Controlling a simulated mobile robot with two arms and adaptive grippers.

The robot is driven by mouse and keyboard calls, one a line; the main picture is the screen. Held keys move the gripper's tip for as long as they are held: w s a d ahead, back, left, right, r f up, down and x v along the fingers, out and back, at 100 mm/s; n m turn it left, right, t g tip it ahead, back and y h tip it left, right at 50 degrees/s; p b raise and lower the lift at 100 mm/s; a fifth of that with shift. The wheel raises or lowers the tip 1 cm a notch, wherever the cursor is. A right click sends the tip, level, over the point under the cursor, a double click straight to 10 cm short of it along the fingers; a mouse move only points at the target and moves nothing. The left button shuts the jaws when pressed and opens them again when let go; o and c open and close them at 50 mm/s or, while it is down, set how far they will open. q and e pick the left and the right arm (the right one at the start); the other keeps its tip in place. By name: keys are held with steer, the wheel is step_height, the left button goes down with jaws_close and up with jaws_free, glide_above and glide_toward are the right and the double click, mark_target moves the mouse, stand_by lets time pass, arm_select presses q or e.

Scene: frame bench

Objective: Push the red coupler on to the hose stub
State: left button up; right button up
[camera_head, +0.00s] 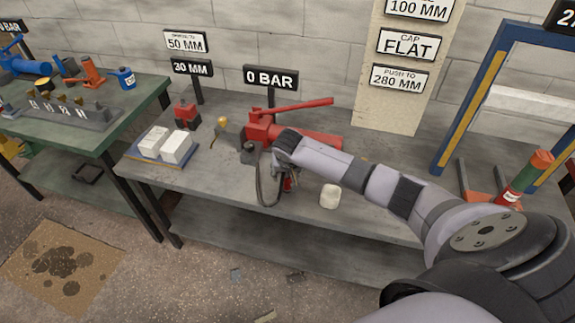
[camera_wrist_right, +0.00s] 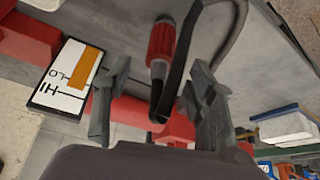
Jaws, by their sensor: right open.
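The red coupler (camera_wrist_right: 161,42) shows in the right wrist view with a silver collar and a dark lower end. A black hose (camera_wrist_right: 182,62) curves beside it; I cannot tell the stub apart from the hose or the coupler's end. My right gripper (camera_wrist_right: 159,70) is open, its two fingers apart on either side of the coupler's lower part, with gaps visible. In the head view my right gripper (camera_head: 281,172) is over the bench by the red pump (camera_head: 312,138). The coupler (camera_head: 288,184) is a small red patch beside it, partly hidden. My left gripper is not in view.
White blocks on a tray (camera_head: 143,156) are at the left. A 0 BAR sign (camera_head: 271,79) stands behind the pump. A HI/LO gauge (camera_wrist_right: 66,76) is close to one finger. A blue frame (camera_head: 466,105) rises at right.

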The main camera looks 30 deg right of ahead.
steer(key=v, duration=0.8)
steer(key=shift+r, duration=0.1)
